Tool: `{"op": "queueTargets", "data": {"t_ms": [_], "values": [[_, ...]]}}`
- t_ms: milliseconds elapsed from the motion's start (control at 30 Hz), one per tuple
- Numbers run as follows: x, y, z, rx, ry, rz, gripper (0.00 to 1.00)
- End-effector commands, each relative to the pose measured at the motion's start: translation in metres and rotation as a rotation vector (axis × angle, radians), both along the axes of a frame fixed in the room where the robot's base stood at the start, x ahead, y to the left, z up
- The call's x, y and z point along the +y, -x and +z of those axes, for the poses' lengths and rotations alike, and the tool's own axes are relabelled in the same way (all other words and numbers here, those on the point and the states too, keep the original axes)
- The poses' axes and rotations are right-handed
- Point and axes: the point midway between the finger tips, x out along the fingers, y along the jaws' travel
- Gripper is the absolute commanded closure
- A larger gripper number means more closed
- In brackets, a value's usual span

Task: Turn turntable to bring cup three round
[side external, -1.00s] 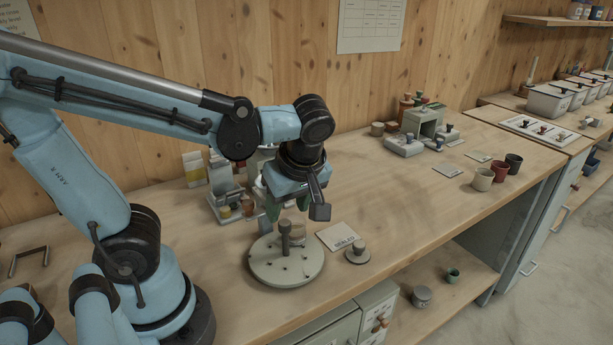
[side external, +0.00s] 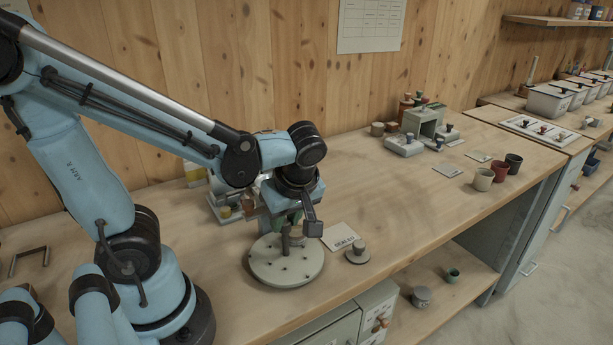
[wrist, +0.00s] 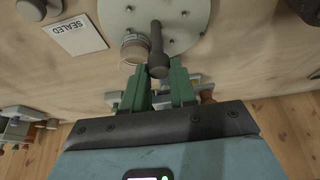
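The turntable (side external: 270,268) is a pale round disc with small dark pegs, lying flat on the bench. A dark grey upright post (side external: 285,241) stands on it; in the wrist view the post (wrist: 157,45) points towards the camera. A small pale cup (wrist: 134,48) with a tan top is beside the post; I cannot read a number on it. My gripper (side external: 290,222) is just behind the post in the side view. In the wrist view its green fingers (wrist: 158,72) are apart, with the post's top at the gap between their tips. Contact is unclear.
A card marked SEALED (side external: 343,238) and a round knobbed lid (side external: 357,252) lie right of the turntable. Small apparatus and cups (side external: 228,208) stand behind my arm. Three cups (side external: 483,180) stand far right. The mid-bench is mostly clear.

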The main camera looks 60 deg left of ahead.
Motion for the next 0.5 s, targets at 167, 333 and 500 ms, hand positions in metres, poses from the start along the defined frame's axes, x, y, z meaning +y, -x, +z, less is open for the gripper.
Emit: {"op": "queueTargets", "data": {"t_ms": [167, 333, 500], "values": [[0.0000, 0.0000, 0.0001, 0.000, 0.000, 0.000, 1.00], [0.0000, 0.0000, 0.0001, 0.000, 0.000, 0.000, 1.00], [-0.0002, 0.0000, 0.0001, 0.000, 0.000, -0.003, 1.00]]}}
